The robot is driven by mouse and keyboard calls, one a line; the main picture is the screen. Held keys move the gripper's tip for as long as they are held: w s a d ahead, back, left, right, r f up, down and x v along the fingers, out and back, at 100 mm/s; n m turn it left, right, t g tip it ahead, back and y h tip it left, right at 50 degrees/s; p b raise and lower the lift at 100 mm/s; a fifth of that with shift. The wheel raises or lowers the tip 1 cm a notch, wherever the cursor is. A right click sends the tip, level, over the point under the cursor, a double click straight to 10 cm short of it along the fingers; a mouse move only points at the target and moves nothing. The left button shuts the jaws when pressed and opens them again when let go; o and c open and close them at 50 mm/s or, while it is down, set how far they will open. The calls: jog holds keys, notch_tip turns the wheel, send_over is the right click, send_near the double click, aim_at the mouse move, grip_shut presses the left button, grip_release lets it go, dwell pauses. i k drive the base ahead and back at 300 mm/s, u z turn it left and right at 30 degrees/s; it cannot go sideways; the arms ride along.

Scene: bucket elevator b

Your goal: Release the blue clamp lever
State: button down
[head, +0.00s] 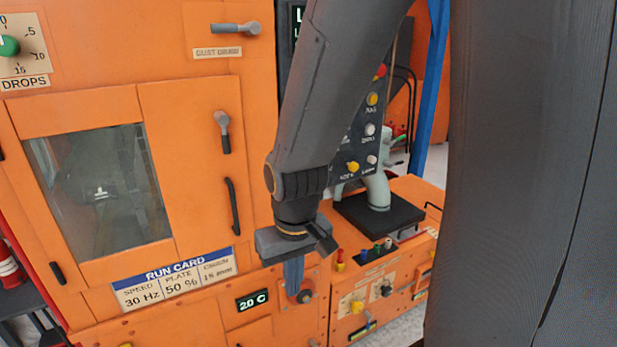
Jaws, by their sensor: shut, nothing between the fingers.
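The blue clamp lever (293,277) appears as a blue upright bar low on the orange machine front. It sits beside a dark round knob (305,297) on an orange plate. My gripper (298,243) is in front of and just above it, at the end of my dark grey arm, and covers the lever's upper end. The gripper is shut and holds nothing. Its fingertips are hard to make out, and I cannot tell whether they touch the lever.
The orange cabinet has a windowed door (100,190), a door latch (222,130) and a run card (175,283). A display (252,300) reads 20 C. To the right stand a button panel (362,140) and an orange bench (412,190). A large dark shape fills the right side.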

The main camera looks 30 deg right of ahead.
aim_at(368, 315)
jog(key=z, duration=0.85)
jog(key=k, duration=0.8)
jog(key=z, duration=0.8)
